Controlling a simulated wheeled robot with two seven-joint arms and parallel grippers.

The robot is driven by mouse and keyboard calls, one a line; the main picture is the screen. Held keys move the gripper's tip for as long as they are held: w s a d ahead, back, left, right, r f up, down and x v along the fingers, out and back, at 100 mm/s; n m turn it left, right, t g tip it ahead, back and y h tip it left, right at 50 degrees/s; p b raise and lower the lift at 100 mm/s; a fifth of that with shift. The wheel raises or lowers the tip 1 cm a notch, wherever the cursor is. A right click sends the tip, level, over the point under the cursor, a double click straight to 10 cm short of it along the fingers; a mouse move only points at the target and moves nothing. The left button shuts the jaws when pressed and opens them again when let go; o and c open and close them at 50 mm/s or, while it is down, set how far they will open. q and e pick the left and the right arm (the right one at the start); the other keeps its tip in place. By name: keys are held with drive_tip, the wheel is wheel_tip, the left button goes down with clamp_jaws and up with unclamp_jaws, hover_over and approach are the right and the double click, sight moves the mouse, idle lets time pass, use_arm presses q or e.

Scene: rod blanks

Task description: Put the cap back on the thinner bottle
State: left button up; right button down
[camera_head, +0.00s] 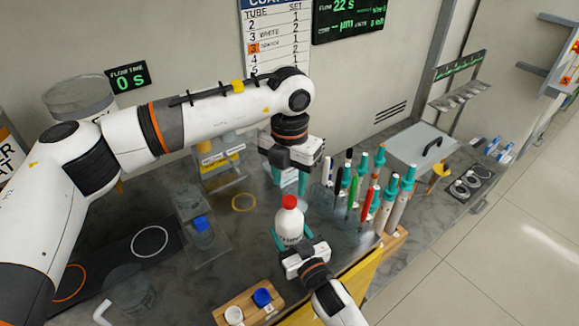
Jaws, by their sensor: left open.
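The thinner bottle (288,224) is white and stands upright on the dark bench, with partly hidden lettering on its front. A red cap (289,202) sits on top of its neck; I cannot tell how tightly. My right gripper (291,236) comes from the front, its teal fingers on either side of the bottle's lower body, shut on it. My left gripper (290,184) is open and empty, pointing down just behind and above the red cap, apart from it.
A rack of teal-topped tools and coloured pens (375,195) stands close on the right. A wooden tray (247,306) with a white and a blue cup is in front. A blue-capped jar (202,228) stands left. A yellow ring (243,202) lies behind left.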

sight(289, 199)
use_arm(q)
drive_tip(key=shift+f, duration=2.55)
clamp_jaws()
drive_tip(key=m, duration=0.8)
drive_tip(key=shift+o, duration=0.3)
unclamp_jaws()
drive_tip(key=shift+r, duration=0.1)
drive_tip(key=shift+r, duration=2.2)
